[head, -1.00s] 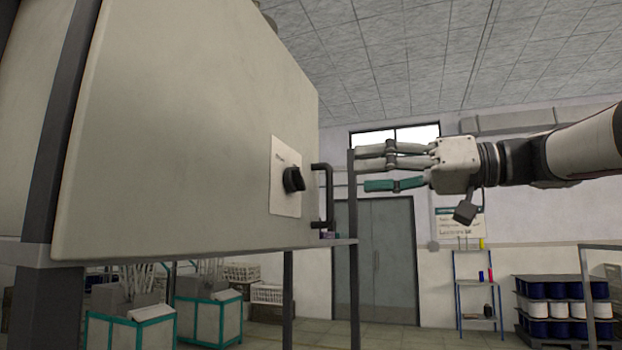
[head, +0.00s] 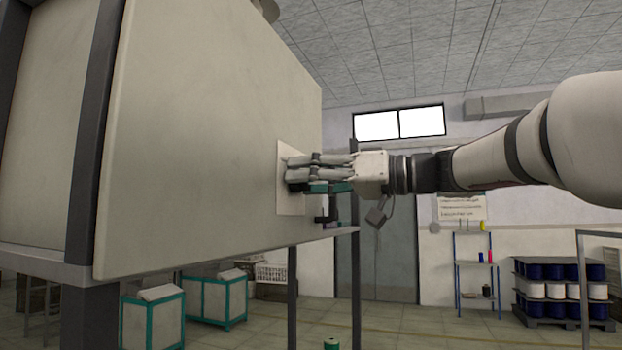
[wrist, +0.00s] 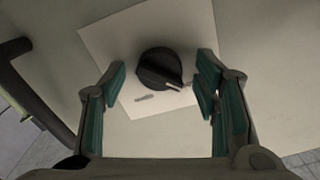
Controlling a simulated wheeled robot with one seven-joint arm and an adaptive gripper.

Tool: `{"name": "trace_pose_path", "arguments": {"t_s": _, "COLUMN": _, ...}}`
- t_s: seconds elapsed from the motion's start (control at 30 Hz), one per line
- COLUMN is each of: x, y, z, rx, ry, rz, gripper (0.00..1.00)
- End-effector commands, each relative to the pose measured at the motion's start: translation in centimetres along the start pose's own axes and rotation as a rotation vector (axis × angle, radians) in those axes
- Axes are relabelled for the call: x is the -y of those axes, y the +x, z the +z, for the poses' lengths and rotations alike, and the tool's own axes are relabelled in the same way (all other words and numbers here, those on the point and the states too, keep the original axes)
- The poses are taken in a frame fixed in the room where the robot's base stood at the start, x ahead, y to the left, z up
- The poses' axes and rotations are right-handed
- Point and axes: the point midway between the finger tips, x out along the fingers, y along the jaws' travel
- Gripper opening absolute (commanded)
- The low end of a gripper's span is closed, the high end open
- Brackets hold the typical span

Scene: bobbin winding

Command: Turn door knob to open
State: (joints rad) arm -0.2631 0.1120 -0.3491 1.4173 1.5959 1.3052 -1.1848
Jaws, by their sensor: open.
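The black round knob (wrist: 160,70) with a pale pointer mark sits on a white square plate (wrist: 120,45) on the machine door (head: 200,130). The plate also shows in the head view (head: 290,203), where my gripper hides most of the knob. My gripper (head: 288,174) is in front of the plate. In the wrist view my gripper (wrist: 160,82) is open, with its teal-padded fingers on either side of the knob and gaps between. A black door handle (wrist: 40,100) is at the left of the wrist view; its lower end shows below my gripper in the head view (head: 326,216). The door looks shut.
A grey frame post (head: 355,280) stands just beyond the door's right edge. Teal-edged bins (head: 215,300) stand on the floor below. A shelf (head: 475,270) and a pallet of blue and white spools (head: 562,293) are farther back right.

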Motion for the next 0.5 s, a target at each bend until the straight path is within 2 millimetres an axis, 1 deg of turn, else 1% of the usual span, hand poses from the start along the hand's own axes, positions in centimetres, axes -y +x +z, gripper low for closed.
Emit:
{"name": "trace_pose_path", "arguments": {"t_s": 0.03, "x": -0.01, "y": -0.01, "z": 0.00, "rx": 0.000, "ry": 0.000, "rz": 0.000, "gripper": 0.56}}
{"name": "trace_pose_path", "arguments": {"t_s": 0.23, "x": -0.01, "y": -0.04, "z": 0.00, "rx": 0.000, "ry": 0.000, "rz": 0.000, "gripper": 0.10}}
{"name": "trace_pose_path", "arguments": {"t_s": 0.27, "x": -0.01, "y": -0.04, "z": 0.00, "rx": 0.000, "ry": 0.000, "rz": 0.000, "gripper": 0.08}}
{"name": "trace_pose_path", "arguments": {"t_s": 0.5, "x": -0.07, "y": -0.05, "z": 0.01, "rx": -0.001, "ry": 0.008, "rz": 0.000, "gripper": 0.08}}
